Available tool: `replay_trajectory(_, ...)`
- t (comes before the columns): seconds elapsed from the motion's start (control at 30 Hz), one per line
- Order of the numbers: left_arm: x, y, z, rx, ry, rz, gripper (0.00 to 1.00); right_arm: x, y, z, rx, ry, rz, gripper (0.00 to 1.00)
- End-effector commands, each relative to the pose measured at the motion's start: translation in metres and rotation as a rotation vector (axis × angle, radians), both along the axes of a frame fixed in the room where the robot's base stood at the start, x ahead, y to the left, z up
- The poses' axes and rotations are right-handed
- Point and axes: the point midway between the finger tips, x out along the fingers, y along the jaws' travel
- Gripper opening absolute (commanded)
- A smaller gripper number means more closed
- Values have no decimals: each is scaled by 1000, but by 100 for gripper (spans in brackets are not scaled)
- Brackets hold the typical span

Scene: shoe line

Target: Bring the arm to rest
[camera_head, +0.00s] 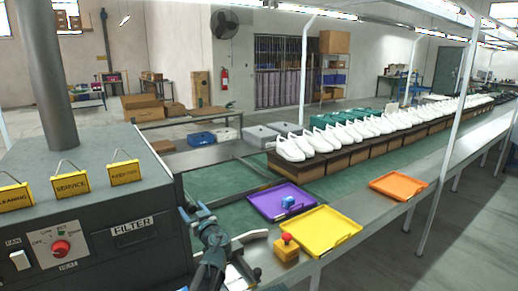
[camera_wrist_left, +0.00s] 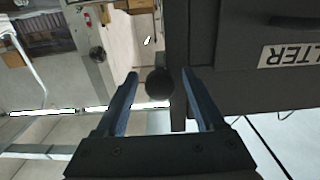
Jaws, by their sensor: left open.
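My left gripper (camera_head: 196,211) is in front of the dark machine's right end, beside the conveyor's near end. In the left wrist view its two fingers (camera_wrist_left: 160,76) stand apart with nothing held between them. A dark round thing (camera_wrist_left: 159,84) shows between the fingers there; I cannot tell what it is or how far away. The right gripper is in neither view.
The filter machine (camera_head: 100,190) is close on the left. A purple tray (camera_head: 264,203) with a small blue object (camera_head: 288,201), a yellow tray (camera_head: 322,232) and an orange tray (camera_head: 398,186) lie right. A red-button box (camera_head: 287,248) is near. White shoes (camera_head: 350,132) line the conveyor.

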Motion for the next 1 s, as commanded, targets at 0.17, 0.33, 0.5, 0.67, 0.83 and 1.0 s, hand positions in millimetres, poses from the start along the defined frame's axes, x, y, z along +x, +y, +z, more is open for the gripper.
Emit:
replay_trajectory(0.17, -1, 0, 0, 0, 0, 0, 70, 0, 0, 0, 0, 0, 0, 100)
replay_trajectory(0.33, -7, -4, 0, 0, 0, 0, 70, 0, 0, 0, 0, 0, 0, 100)
replay_trajectory(0.5, -21, -14, 0, 0, 0, -1, 70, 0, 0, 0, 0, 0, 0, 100)
replay_trajectory(0.67, -43, -28, 0, 0, 0, -2, 70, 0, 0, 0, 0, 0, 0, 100)
replay_trajectory(0.83, -69, -45, 0, 0, 0, -3, 70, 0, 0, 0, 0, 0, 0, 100)
replay_trajectory(1.0, -96, -63, 0, 0, 0, -3, 70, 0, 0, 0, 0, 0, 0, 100)
